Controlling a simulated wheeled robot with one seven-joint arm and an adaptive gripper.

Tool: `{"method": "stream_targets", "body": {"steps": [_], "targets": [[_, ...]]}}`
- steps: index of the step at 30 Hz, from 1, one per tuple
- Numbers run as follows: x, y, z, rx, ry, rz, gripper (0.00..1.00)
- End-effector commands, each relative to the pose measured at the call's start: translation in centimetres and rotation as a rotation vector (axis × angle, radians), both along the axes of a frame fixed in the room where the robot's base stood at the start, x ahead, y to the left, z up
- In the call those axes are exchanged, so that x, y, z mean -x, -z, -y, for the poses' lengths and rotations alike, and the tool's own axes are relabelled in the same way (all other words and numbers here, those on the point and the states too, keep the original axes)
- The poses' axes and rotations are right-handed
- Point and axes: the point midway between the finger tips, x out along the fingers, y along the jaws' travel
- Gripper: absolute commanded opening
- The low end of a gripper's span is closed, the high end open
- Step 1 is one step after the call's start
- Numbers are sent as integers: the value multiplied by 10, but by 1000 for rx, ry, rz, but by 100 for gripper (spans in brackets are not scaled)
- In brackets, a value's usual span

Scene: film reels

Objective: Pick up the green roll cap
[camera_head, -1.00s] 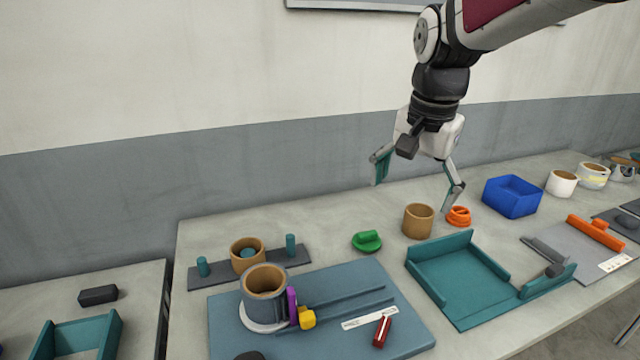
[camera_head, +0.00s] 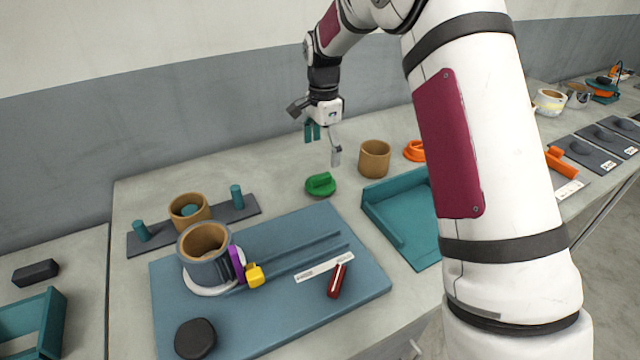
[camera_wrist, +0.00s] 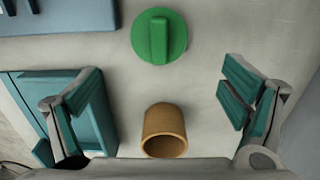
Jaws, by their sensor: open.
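The green roll cap (camera_head: 320,185) lies on the grey table, just behind the blue board's far right corner. In the wrist view the green roll cap (camera_wrist: 160,36) is a round disc with a raised bar across it, at the top middle. My gripper (camera_head: 323,145) is open and empty, above the table and a little behind the cap in the head view. Its fingers (camera_wrist: 165,95) are spread wide in the wrist view, with the cap beyond their tips and touching neither.
A tan roll (camera_head: 374,160) stands right of the cap; in the wrist view the tan roll (camera_wrist: 164,131) lies between the fingers' lines. An orange cap (camera_head: 414,151) and teal tray (camera_head: 397,215) are to the right. The blue board (camera_head: 365,280) holds several parts.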

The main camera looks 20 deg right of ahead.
Motion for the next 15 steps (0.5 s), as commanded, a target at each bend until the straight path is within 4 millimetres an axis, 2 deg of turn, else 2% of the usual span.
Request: {"method": "stream_targets", "body": {"steps": [4,15], "targets": [[1,25,-1,-2,-2,-2,92],[2,57,-2,-1,-1,-3,92]]}}
